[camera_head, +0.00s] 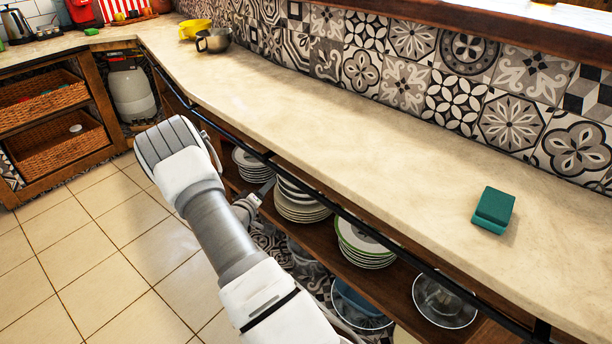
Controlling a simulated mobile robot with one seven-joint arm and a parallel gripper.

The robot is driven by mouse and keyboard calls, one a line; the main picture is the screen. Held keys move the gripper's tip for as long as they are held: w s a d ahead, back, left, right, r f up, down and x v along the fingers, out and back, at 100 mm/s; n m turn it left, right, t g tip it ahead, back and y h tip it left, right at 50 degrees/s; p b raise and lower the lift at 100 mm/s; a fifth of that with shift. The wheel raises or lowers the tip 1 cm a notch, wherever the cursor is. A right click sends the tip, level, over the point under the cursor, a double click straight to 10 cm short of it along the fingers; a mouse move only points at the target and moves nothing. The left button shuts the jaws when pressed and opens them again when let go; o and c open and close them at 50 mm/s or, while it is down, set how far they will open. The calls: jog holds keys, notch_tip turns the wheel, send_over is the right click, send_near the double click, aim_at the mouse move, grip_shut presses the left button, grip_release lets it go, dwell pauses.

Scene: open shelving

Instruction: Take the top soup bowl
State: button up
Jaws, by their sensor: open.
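Several stacks of white dishes stand on the open shelf under the counter. The middle stack (301,212) is partly hidden by the counter edge and rail, and its upper pieces may be the soup bowls; I cannot tell for sure. A left stack (251,162) and a green-rimmed stack (364,250) stand on either side of it. My gripper (265,188) is small and partly hidden behind my arm, at the shelf front between the left and middle stacks. It is open, and no dish shows in it.
A dark rail (330,204) runs along the front of the counter (330,135), above the shelf. Glass dishes (446,300) stand at the right. A green sponge (494,209) lies on the counter. Tiled floor at the left is free.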

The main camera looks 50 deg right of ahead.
jog(key=b+x, duration=0.1)
jog(key=x, duration=0.2)
jog(key=b+x, duration=0.1)
jog(key=x, duration=0.2)
jog(key=b+x, duration=0.1)
jog(key=x, duration=0.3)
jog(key=shift+s+d+f, duration=0.15)
jog(key=shift+s+d, duration=0.1)
jog(key=shift+s, duration=0.05)
jog(key=shift+w+d, duration=0.15)
jog(key=shift+d, duration=0.2)
grip_shut()
dwell(0.7)
